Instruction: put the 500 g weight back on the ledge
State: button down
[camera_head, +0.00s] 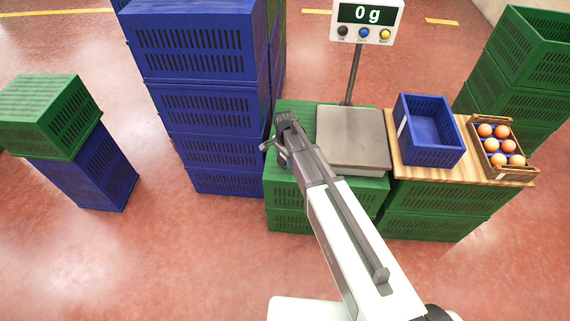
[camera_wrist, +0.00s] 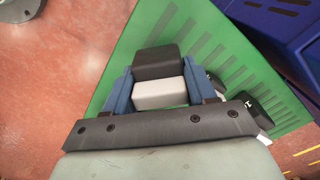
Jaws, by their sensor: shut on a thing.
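My gripper (camera_wrist: 160,80) has its blue fingers shut on a dark grey block with a pale lower face (camera_wrist: 158,62), which I take to be the 500 g weight; no marking on it is readable. It is over the green slatted crate top, the ledge (camera_wrist: 205,38). I cannot tell whether the block touches the ledge. Two black weights (camera_wrist: 247,107) with white marks are on the ledge to the right, partly hidden by my gripper. In the head view my gripper (camera_head: 275,148) is over the ledge (camera_head: 298,107), left of the scale, and the block is not discernible.
The scale plate (camera_head: 352,137) is empty and its display (camera_head: 366,14) reads 0 g. A tall blue crate stack (camera_head: 208,110) stands close left of the ledge.

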aim_at(285, 163)
jog(key=shift+f, duration=1.8)
jog(key=shift+f, duration=0.15)
jog(key=shift+c, duration=1.8)
grip_release()
notch_tip(285, 163, up, 12)
jog(key=shift+r, duration=0.15)
